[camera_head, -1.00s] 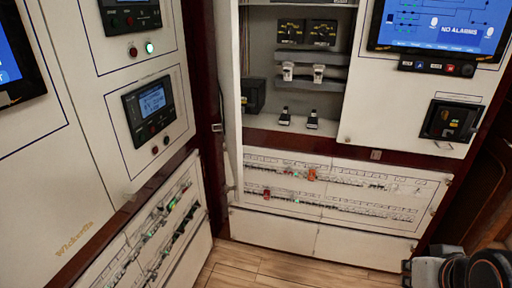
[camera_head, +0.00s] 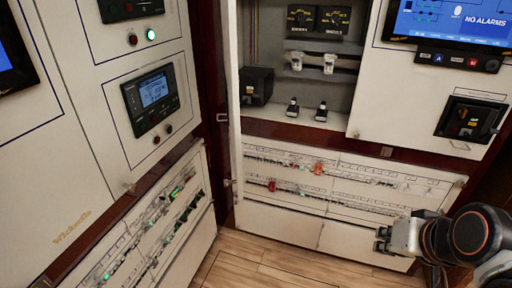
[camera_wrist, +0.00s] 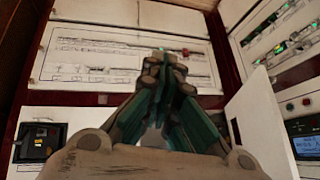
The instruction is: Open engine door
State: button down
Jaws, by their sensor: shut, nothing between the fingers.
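No label that reads as an engine door is legible. A white door panel (camera_head: 232,70) stands nearly edge-on at the left side of an open cabinet (camera_head: 345,90) in the head view. The cabinet shows gauges (camera_head: 318,18) and switches inside. A white panel, likely the same door, shows at the right of the wrist view (camera_wrist: 262,125). My gripper (camera_head: 380,240) is at the lower right, in front of the lower white panels and below the cabinet. In the wrist view its fingers (camera_wrist: 165,60) are together and empty, with the breaker panel behind them.
A breaker panel (camera_head: 340,183) with red and green lights runs below the cabinet. Another breaker panel (camera_head: 160,225) stands on the left wall. A black breaker unit (camera_head: 470,118) and a screen (camera_head: 455,18) are at the right. Wooden floor (camera_head: 255,265) is clear at lower centre.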

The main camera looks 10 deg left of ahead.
jog(key=w+a+r+m+y+p, duration=0.2)
jog(key=w+a+y, duration=0.5)
jog(key=w+a, duration=0.2)
jog(key=w+a+r+m+y+p, duration=0.2)
jog(key=w+a+y+p, duration=0.1)
jog(key=w+a+y, duration=0.6)
jog(key=w+a+h+b, duration=0.1)
jog(key=a+b, duration=0.2)
jog(key=a, duration=1)
jog(key=shift+a+r+h, duration=0.15)
jog(key=shift+a+h, duration=0.15)
jog(key=s+a, duration=0.3)
jog(key=a, duration=0.5)
jog(key=s+a, duration=0.3)
jog(key=a, duration=0.6)
jog(key=shift+a+b, duration=0.25)
jog(key=shift+b, duration=0.2)
